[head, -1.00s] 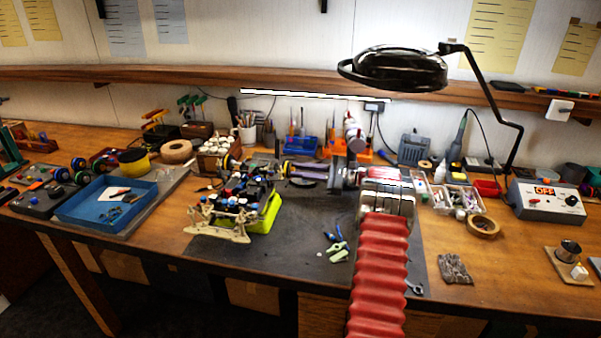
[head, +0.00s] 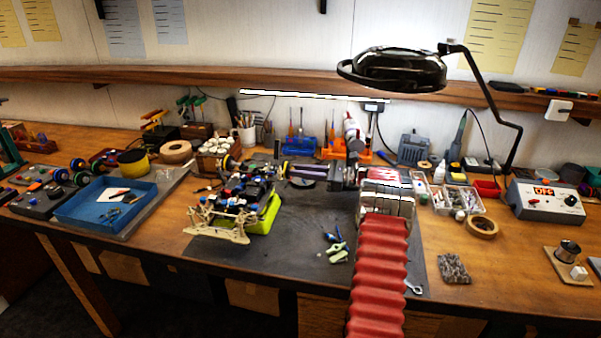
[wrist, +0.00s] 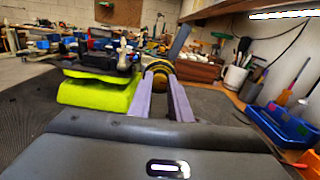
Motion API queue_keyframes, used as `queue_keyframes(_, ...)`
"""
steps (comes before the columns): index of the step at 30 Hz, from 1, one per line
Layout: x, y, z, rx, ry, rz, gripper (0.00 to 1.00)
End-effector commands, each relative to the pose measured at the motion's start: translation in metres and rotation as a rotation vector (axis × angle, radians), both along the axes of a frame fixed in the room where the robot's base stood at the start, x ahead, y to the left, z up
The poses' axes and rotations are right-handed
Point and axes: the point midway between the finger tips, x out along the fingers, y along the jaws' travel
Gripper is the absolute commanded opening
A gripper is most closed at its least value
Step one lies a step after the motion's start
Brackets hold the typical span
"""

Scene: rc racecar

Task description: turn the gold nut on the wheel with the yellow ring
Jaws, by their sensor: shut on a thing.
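The RC car (head: 236,194) sits on a lime green stand (head: 268,216), also visible in the wrist view (wrist: 95,93). Its wheel with the yellow ring (head: 285,169) faces my gripper (head: 290,171), which reaches in level from the right. In the wrist view the wheel (wrist: 160,67) is straight ahead, beyond the purple fingers of my gripper (wrist: 158,82). The fingertips are at the wheel's centre, a small gap between them. They are shut on the gold nut, which is mostly hidden between the tips.
A blue tray (head: 80,221) lies to the left. A blue holder (head: 302,146) and a pen cup (head: 246,136) stand behind. A magnifier lamp (head: 395,70) hangs above right.

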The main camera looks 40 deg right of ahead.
Motion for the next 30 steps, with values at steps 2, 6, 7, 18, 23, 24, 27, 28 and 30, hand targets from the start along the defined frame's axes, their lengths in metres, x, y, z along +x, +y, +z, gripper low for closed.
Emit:
queue_keyframes(2,0.000,0.000,-0.004,0.001,0.006,-0.001,0.00)
queue_keyframes(6,0.000,0.000,-0.003,0.000,0.005,-0.001,0.23)
queue_keyframes(7,0.000,0.000,-0.003,0.000,0.005,-0.001,0.25)
queue_keyframes(18,0.000,0.000,-0.001,-0.001,0.001,0.000,0.37)
queue_keyframes(23,-0.003,-0.003,-0.001,-0.001,0.000,-0.001,0.37)
queue_keyframes(24,-0.005,-0.004,-0.001,-0.001,0.000,-0.001,0.37)
queue_keyframes(27,-0.013,-0.010,-0.001,-0.001,0.000,-0.001,0.37)
queue_keyframes(28,-0.016,-0.013,-0.001,-0.001,0.000,-0.001,0.37)
queue_keyframes(30,-0.024,-0.019,-0.001,-0.001,0.000,-0.003,0.37)
